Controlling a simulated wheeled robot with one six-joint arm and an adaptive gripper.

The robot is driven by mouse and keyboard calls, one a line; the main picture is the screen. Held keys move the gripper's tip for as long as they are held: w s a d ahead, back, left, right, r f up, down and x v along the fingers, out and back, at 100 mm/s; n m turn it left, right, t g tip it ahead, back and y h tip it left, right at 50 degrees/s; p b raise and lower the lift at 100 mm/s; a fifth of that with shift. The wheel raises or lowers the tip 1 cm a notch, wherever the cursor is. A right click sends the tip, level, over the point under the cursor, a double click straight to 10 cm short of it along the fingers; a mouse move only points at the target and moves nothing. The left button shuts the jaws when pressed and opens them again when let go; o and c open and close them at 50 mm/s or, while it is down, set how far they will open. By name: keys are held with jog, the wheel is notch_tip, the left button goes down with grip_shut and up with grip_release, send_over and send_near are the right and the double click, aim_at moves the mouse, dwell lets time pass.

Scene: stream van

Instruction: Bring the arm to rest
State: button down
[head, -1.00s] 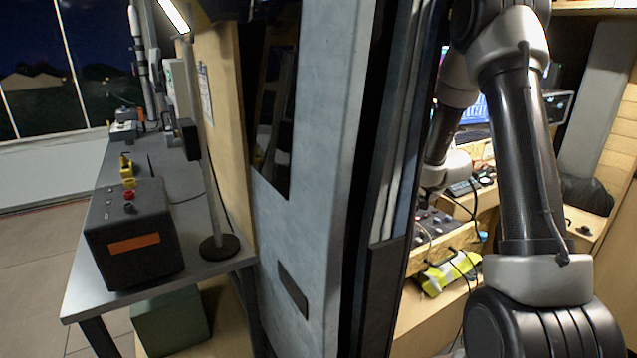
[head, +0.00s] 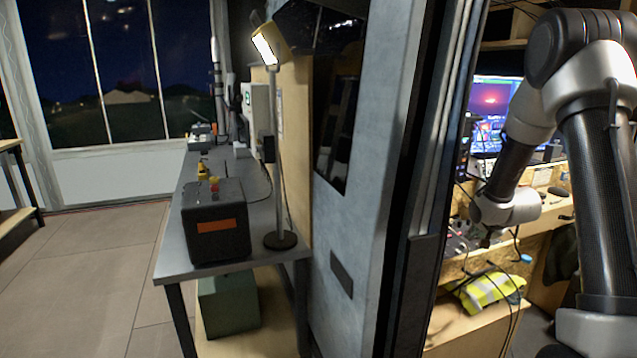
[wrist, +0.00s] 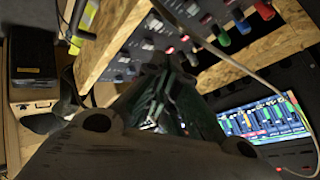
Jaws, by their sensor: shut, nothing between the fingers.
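My arm (head: 600,170) rises at the right of the head view and bends down through the van's opening. Its wrist end (head: 508,206) is over the wooden bench inside. My gripper (wrist: 167,68) shows in the wrist view, reaching up from the bottom edge. It is shut and empty. Past its tips is a dark control panel (wrist: 140,50) with several knobs, set in a wooden frame. I cannot tell whether the tips touch the panel. In the head view the fingers are mostly hidden.
The van's pale wall and door edge (head: 365,130) stand left of my arm. A lit monitor (head: 497,105) is behind the wrist, and a yellow vest (head: 488,290) lies below. Outside, a grey table (head: 175,245) holds a black box (head: 216,222) and a lamp (head: 279,150).

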jog(key=shift+s+f, duration=0.1)
jog(key=shift+s, duration=0.25)
jog(key=s+f+n+g, duration=0.35)
jog(key=s+g, duration=0.25)
jog(key=s, duration=0.8)
jog(key=s+a+r+n, duration=0.3)
jog(key=s+a+r, duration=0.2)
jog(key=s+r, duration=0.7)
jog(key=s+a+r+n+t, duration=0.1)
jog(key=s+a+r+n, duration=0.2)
jog(key=s+r, duration=1)
jog(key=a, duration=0.3)
jog(key=shift+s+y, duration=0.3)
jog(key=shift+s, duration=0.05)
